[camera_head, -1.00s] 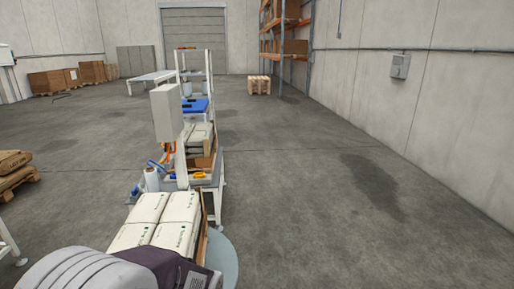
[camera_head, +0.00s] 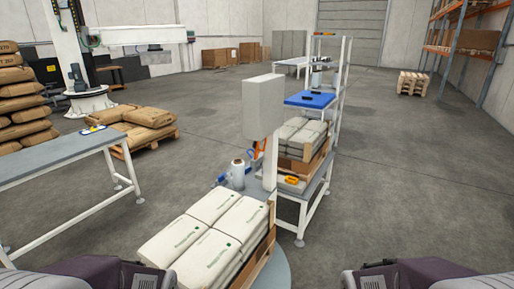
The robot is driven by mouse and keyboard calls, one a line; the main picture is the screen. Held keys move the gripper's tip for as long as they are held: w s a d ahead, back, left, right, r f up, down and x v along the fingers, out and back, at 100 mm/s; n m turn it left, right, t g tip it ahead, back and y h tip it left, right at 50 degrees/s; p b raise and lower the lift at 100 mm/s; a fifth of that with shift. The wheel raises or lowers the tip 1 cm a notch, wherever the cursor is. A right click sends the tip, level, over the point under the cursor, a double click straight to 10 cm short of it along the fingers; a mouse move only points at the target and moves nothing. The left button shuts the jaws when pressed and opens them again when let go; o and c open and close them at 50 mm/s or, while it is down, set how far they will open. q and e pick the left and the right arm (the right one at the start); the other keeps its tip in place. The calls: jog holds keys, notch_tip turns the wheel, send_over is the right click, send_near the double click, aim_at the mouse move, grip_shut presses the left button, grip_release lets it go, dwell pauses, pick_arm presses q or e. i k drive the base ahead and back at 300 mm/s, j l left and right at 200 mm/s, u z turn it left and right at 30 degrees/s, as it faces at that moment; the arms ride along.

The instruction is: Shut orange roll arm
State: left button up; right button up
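A small orange part (camera_head: 255,150), possibly the orange roll arm, shows beside the white post under the pale box (camera_head: 264,105). It is partly hidden, and I cannot tell whether it is open or shut. A white film roll (camera_head: 238,173) stands upright just left of the post, with a blue item (camera_head: 221,180) beside it. Pale sacks (camera_head: 205,240) are stacked on a pallet in front of it. Parts of my two arms show at the bottom left and bottom right edges. Neither gripper shows.
A white-legged table (camera_head: 62,156) stands at the left, with brown sacks (camera_head: 146,127) on a pallet behind it. A frame (camera_head: 335,110) with a blue-topped shelf stands behind the post. Open floor (camera_head: 400,190) lies to the right.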

aim_at(256, 145)
jog(key=i+l+u, duration=0.1)
jog(key=l+u, duration=0.2)
jog(key=l, duration=0.6)
jog(key=i+l+u, duration=0.15)
jog(key=l, duration=0.2)
jog(key=i+l+u, duration=0.2)
jog(key=l, duration=0.15)
jog(key=i+l+u, duration=0.15)
jog(key=l, duration=0.2)
jog(key=l+u, duration=0.2)
jog(key=l, duration=0.2)
jog(key=i+l+u, duration=0.15)
jog(key=l, duration=0.25)
jog(key=i+l+u, duration=0.55)
jog(key=i, duration=0.25)
jog(key=l, duration=0.1)
